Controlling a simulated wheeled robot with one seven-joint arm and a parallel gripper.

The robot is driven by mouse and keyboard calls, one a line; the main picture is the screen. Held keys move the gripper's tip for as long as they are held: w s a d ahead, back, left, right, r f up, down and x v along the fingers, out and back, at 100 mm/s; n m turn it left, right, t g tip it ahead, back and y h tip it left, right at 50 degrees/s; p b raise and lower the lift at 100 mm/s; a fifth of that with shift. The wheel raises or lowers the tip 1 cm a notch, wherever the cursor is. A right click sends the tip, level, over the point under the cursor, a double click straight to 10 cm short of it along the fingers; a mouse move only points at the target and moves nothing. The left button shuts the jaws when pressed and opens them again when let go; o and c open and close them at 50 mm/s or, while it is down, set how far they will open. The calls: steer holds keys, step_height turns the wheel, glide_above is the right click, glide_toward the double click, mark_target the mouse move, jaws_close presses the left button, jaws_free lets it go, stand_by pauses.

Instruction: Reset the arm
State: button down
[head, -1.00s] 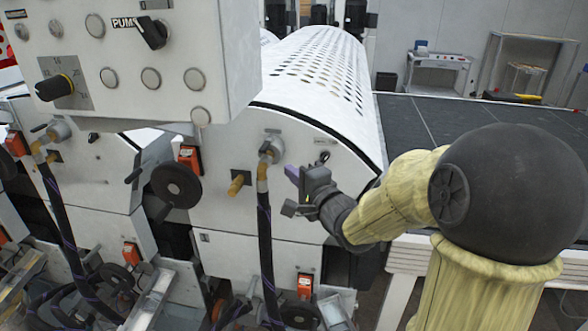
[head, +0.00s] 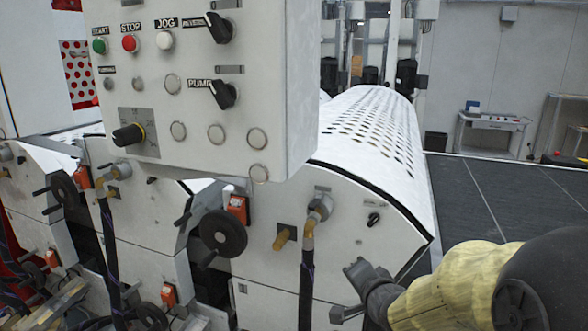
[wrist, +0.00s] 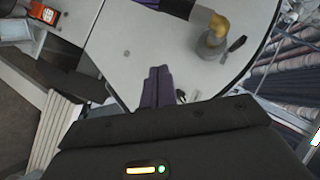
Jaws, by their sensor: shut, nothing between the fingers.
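My gripper (head: 352,284) is in front of the white end panel of the roller machine (head: 345,240), below and to the left of a small black switch (head: 373,219). The purple fingers (wrist: 157,88) are together in the wrist view, with nothing between them. In the head view the fingers are hard to make out. My arm, with pale yellow covers and a dark joint, reaches in from the lower right. In the wrist view the panel lies beyond the fingers; I cannot tell the exact gap.
A control box (head: 205,90) with buttons and knobs overhangs the machine at upper left. A black handwheel (head: 222,233) and a hose fitting (head: 318,210) stick out from the panels. A dark flat surface (head: 490,195) on the right looks clear. A bench (head: 490,130) stands behind.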

steer(key=s+f+n+g+h, duration=0.1)
steer(key=s+f+n+g, duration=0.4)
steer(key=s, duration=0.3)
steer(key=s+d+f+n+g+h, duration=0.1)
steer(key=s+f+n+g, duration=0.4)
steer(key=s, duration=0.4)
steer(key=shift+f, duration=0.85)
steer(key=shift+s+d, duration=0.1)
stand_by(0.3)
